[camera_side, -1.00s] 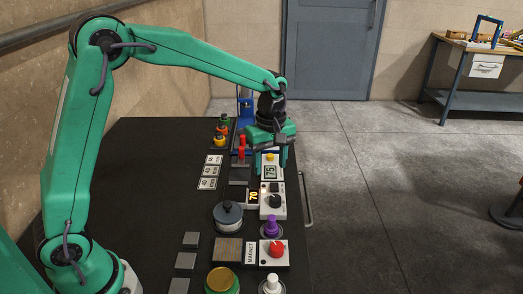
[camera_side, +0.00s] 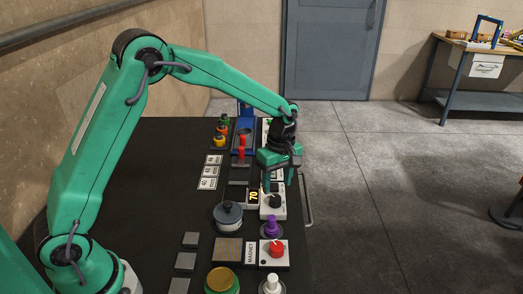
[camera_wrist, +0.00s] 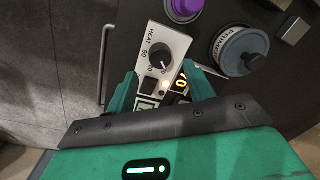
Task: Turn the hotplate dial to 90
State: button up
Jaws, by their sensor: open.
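The hotplate dial is a black round knob on a white panel marked HEAT. It shows in the wrist view (camera_wrist: 160,56) with numbers around it, 90 among them, and in the side view (camera_side: 275,201). A small display (camera_side: 254,196) beside the panel reads 70. My gripper (camera_side: 277,188) points down over the panel, just behind the dial in the side view.
A red-handled tool (camera_side: 241,145) and a blue stand (camera_side: 245,118) are behind. A rail (camera_side: 306,200) runs along the right edge.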

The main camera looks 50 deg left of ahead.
aim_at(275, 197)
jog(key=shift+s+f, duration=0.15)
jog(key=shift+f, duration=2.1)
jog(key=c, duration=1)
